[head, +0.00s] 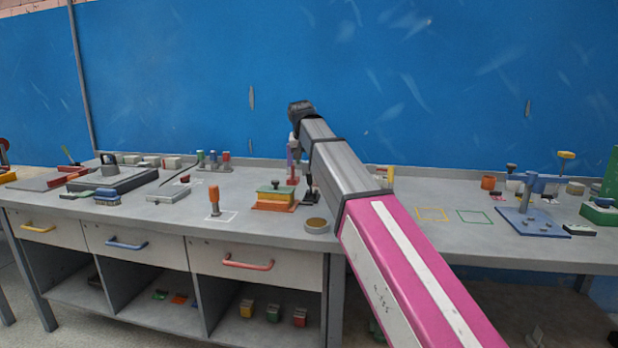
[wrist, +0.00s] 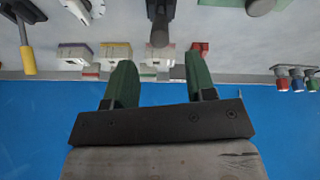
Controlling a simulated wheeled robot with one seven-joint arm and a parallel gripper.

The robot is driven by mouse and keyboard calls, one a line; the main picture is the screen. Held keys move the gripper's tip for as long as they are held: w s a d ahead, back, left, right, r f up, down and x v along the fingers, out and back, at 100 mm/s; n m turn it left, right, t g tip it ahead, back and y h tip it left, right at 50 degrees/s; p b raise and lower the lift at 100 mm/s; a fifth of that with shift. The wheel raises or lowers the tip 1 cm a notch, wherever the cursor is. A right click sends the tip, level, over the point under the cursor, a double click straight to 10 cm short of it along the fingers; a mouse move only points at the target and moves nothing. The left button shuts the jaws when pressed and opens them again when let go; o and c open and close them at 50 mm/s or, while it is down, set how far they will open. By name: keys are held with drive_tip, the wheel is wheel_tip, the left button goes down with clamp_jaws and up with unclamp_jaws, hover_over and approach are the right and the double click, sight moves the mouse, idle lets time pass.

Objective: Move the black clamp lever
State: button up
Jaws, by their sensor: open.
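My gripper (wrist: 158,62) shows in the wrist view with two green fingers apart and nothing between them. The wrist view is upside down, with the table at the top and the blue wall below. A dark upright lever with a rounded end, which looks like the black clamp lever (wrist: 160,22), stands beyond the fingertips, in line with the gap and apart from them. Its lower part is cut off by the frame edge. In the head view a slim black upright thing (head: 311,186), possibly the same lever, stands beside my arm. My arm hides much there, and I cannot make out the fingers.
Blocks with coloured tops (wrist: 115,52) stand near the wall, with colour-capped pieces (wrist: 290,78) to one side. A blue fixture (head: 530,210) stands at the right.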

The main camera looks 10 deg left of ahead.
sight(310, 181)
drive_tip(key=x, duration=0.8)
drive_tip(key=shift+w+f, duration=0.15)
clamp_jaws()
